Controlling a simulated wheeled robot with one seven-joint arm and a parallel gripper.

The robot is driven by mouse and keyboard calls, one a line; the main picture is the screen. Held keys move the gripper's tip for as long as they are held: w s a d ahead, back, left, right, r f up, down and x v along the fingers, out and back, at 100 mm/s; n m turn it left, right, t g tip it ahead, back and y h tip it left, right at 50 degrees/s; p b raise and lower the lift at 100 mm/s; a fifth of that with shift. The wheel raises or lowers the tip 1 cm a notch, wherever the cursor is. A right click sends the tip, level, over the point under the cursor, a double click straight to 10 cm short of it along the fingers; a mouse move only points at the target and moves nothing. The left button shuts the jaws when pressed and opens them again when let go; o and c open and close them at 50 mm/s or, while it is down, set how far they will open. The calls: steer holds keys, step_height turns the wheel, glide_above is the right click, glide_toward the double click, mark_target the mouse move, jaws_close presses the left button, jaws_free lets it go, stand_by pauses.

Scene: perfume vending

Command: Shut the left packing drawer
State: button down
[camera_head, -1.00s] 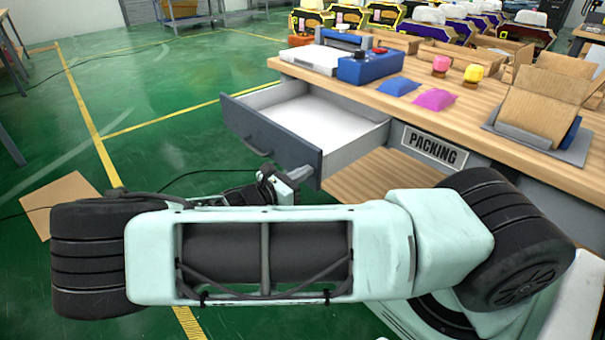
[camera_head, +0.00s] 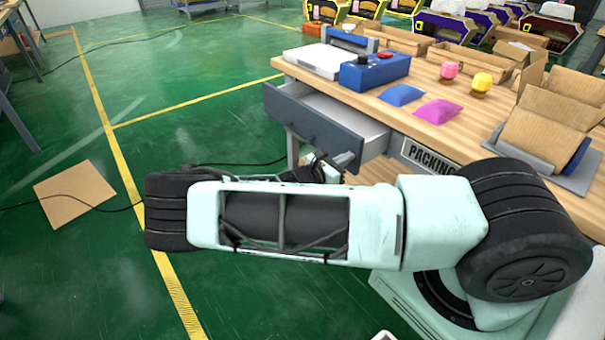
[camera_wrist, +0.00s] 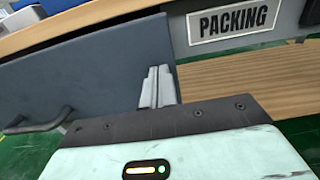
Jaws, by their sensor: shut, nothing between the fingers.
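The left packing drawer (camera_head: 308,120) has a dark blue-grey front and a white interior. It is partly open, with a narrow strip of its inside showing behind the front. In the wrist view the drawer front (camera_wrist: 90,70) fills the left side, with its dark bar handle (camera_wrist: 40,122) at lower left. My gripper (camera_wrist: 157,88) is shut and empty, its fingertips at the right end of the drawer front, seemingly touching it. In the head view my gripper (camera_head: 338,163) is low at the front's right end, partly hidden by my arm.
The wooden packing table (camera_head: 440,105) holds a blue device (camera_head: 374,71), blue and pink pouches, bottles and cardboard boxes. A PACKING sign (camera_wrist: 234,21) is right of the drawer, above a lower wooden shelf (camera_wrist: 240,80).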

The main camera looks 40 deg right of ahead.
mark_target(378, 140)
steer(key=d+p, duration=0.1)
steer(key=d, duration=1.2)
steer(key=shift+w+d+p, duration=0.2)
steer(key=shift+d+p, duration=0.1)
steer(key=shift+p, duration=0.1)
steer(key=shift+d, duration=0.4)
steer(key=shift+r, duration=0.15)
